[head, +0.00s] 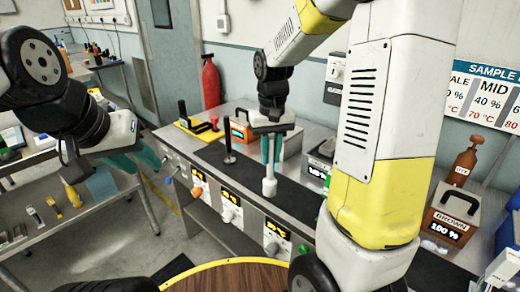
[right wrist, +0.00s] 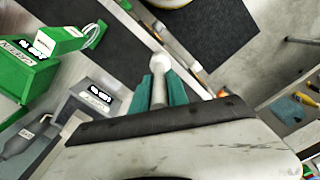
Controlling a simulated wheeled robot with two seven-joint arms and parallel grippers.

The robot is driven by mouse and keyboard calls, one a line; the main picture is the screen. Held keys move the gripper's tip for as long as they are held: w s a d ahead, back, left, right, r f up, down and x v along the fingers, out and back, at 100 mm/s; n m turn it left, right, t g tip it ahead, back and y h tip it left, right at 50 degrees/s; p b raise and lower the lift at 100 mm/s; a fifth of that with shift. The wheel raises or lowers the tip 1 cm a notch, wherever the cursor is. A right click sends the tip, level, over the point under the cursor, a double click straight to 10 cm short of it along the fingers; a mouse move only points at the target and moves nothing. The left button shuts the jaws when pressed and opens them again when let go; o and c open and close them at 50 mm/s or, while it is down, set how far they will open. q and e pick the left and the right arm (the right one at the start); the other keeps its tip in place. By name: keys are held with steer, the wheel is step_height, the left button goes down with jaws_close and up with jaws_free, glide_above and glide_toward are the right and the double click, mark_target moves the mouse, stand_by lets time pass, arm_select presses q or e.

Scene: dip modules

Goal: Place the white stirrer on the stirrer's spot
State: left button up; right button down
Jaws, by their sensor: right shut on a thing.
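The white stirrer (head: 270,186) hangs upright, round end down, in my right gripper (head: 271,150). Its teal fingers are shut on the stirrer's shaft above the counter's front part. In the right wrist view the white stirrer (right wrist: 159,66) sits between the two teal fingers (right wrist: 160,92), its round tip pointing away. My left gripper (head: 142,160) is at the left, away from the counter, its teal fingers apart and empty. A yellow holder (head: 195,131) with a black and a red upright piece stands at the counter's back left; I cannot tell whether it is the stirrer's spot.
A black stirrer-like piece (head: 229,152) stands on the dark mat left of my right gripper. An orange-fronted box (head: 241,131) is behind it. Temperature displays (head: 231,214) line the counter front.

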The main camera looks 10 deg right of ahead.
steer(key=w+d+f, duration=0.2)
steer(key=w+f, duration=0.2)
steer(key=w, duration=0.4)
steer(key=shift+w+f, duration=0.15)
steer(key=shift+w, duration=0.2)
steer(key=shift+d+f, duration=0.1)
steer(key=shift+f, duration=0.05)
steer(key=c, duration=1.3)
jaws_free()
